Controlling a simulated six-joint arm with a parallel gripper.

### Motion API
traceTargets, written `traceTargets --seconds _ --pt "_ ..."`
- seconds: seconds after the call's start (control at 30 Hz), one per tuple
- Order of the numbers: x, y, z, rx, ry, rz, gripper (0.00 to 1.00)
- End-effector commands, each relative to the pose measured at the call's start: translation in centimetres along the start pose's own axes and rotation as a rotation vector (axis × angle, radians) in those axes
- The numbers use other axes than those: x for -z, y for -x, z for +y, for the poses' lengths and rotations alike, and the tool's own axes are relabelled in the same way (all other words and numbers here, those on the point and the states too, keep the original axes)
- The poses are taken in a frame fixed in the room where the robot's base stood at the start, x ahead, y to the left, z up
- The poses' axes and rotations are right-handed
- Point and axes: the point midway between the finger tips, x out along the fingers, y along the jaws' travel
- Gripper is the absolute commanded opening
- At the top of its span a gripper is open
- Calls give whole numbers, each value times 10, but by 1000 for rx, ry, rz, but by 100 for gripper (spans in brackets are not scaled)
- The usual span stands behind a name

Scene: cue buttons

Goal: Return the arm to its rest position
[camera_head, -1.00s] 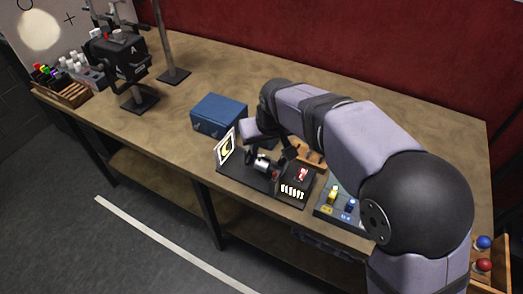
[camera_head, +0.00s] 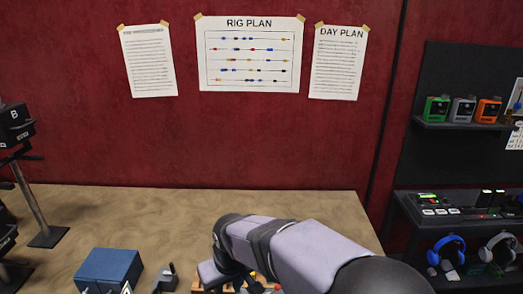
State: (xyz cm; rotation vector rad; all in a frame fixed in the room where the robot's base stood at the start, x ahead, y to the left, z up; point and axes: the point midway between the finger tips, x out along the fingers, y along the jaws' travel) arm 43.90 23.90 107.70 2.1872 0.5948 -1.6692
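My arm (camera_head: 305,254) reaches in from the bottom right over the workbench (camera_head: 180,214), its wrist bent down at the bottom middle. The gripper end is mostly cut off by the lower edge; its fingers cannot be made out, nor whether they hold anything. A blue box (camera_head: 108,269) sits on the bench left of my wrist. A dark upright part (camera_head: 166,278) of a device shows between them, mostly cut off.
Black stands, one with a box marked B (camera_head: 14,118), rise at the left. Papers, including a RIG PLAN sheet (camera_head: 250,55), hang on the red wall. Right, a dark shelf (camera_head: 465,124) holds coloured devices; headphones (camera_head: 446,249) hang below. The bench's back middle is clear.

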Motion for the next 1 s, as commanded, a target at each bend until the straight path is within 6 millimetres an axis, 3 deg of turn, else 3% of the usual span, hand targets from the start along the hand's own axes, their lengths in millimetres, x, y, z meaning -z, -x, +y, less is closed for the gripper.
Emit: traceTargets --seconds 0.03,0.2,0.4,0.5,0.7,1.0 --pt "-19 21 29 -16 -62 -27 28" --pt "-101 54 95 -52 -247 -121 28" --pt "-190 84 124 -67 -428 -211 28" --pt "-219 92 126 -68 -484 -238 28" --pt "-242 96 125 -66 -528 -261 28" --pt "-242 94 125 -66 -527 -262 28"
